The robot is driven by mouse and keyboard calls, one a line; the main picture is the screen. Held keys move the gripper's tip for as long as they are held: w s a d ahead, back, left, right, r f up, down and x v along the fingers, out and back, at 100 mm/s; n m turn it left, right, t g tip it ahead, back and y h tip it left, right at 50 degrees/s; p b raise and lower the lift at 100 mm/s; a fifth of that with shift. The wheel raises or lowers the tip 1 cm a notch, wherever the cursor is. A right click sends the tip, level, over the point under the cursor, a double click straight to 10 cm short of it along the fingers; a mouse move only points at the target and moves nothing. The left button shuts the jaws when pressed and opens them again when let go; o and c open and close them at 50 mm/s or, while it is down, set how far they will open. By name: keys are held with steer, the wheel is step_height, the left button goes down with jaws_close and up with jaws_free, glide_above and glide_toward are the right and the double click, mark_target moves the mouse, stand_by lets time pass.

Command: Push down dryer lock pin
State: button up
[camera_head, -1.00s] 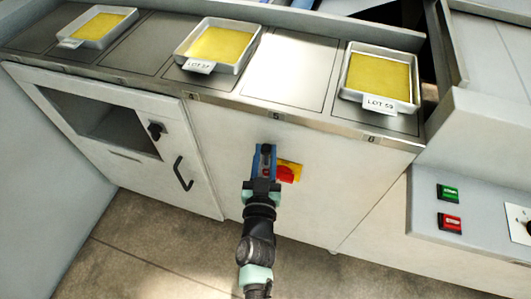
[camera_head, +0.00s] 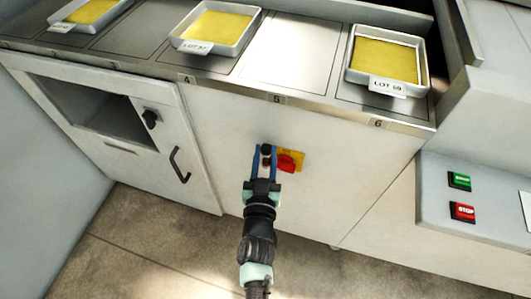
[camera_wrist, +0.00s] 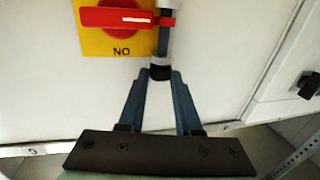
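The lock pin is a dark blue vertical rod with a black knob (camera_head: 266,149), left of a red switch handle (camera_head: 286,163) on a yellow plate (camera_head: 298,154). In the wrist view, which is upside down, the knob (camera_wrist: 160,72) sits close against a white collar (camera_wrist: 161,61). The rod (camera_wrist: 163,40) runs past the end of the red handle (camera_wrist: 115,17). My gripper (camera_head: 266,151) has one blue finger on each side of the knob, apparently shut on it. In the wrist view the fingertips (camera_wrist: 161,76) flank the knob.
Trays of yellow sheet (camera_head: 387,60) stand on the cabinet top (camera_head: 290,50). Left is a door with a black knob (camera_head: 151,118) and a handle (camera_head: 178,165). A panel with green (camera_head: 459,181) and red (camera_head: 463,212) buttons is at right.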

steer(key=o, duration=0.4)
steer(key=shift+f, duration=0.25)
steer(key=shift+r, duration=0.1)
steer(key=shift+s, duration=0.15)
steer(key=s+a, duration=0.1)
steer(key=s, duration=1.1)
steer(key=shift+s, duration=0.35)
